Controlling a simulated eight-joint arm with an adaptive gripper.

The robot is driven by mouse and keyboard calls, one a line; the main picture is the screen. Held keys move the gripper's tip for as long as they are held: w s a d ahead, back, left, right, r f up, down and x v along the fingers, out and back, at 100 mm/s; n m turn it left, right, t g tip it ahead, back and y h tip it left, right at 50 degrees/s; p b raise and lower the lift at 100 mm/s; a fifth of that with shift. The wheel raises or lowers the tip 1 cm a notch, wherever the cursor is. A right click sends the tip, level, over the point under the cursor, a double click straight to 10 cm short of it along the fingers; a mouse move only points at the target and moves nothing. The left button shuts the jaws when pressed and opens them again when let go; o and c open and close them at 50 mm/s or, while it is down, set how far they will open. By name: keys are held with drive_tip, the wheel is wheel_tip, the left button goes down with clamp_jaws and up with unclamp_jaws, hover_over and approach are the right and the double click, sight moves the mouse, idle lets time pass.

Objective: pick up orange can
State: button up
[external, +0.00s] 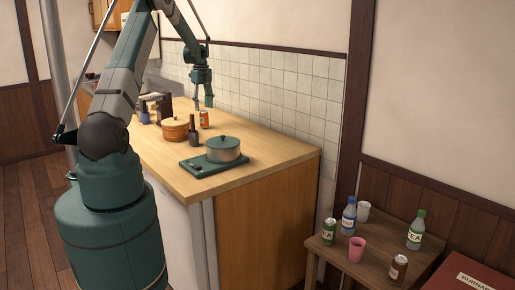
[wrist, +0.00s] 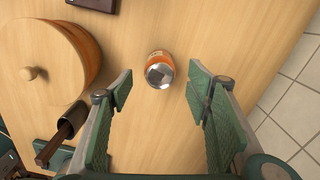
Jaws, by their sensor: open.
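The orange can (wrist: 159,70) stands upright on the wooden counter, seen from above in the wrist view with its silver top showing. In the external view the orange can (external: 204,119) is near the tiled wall, to the right of the round wooden pot. My gripper (wrist: 158,115) is open and empty, its green pads spread wide. The can lies between the fingers' lines, just ahead of the fingertips in the wrist view. In the external view my gripper (external: 203,104) is just above the can.
A round lidded wooden pot (wrist: 85,65) and a dark bottle (wrist: 65,130) stand left of my gripper. A dark box (wrist: 95,4) is ahead. A pot on a green stove (external: 222,149) stands nearer the counter's front. Tiles (wrist: 290,110) border the right edge.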

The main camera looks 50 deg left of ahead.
sight(204, 116)
drive_tip(key=shift+f, duration=0.9)
drive_tip(key=shift+d+f, duration=0.1)
drive_tip(key=shift+f, duration=2.5)
drive_tip(key=c, duration=0.8)
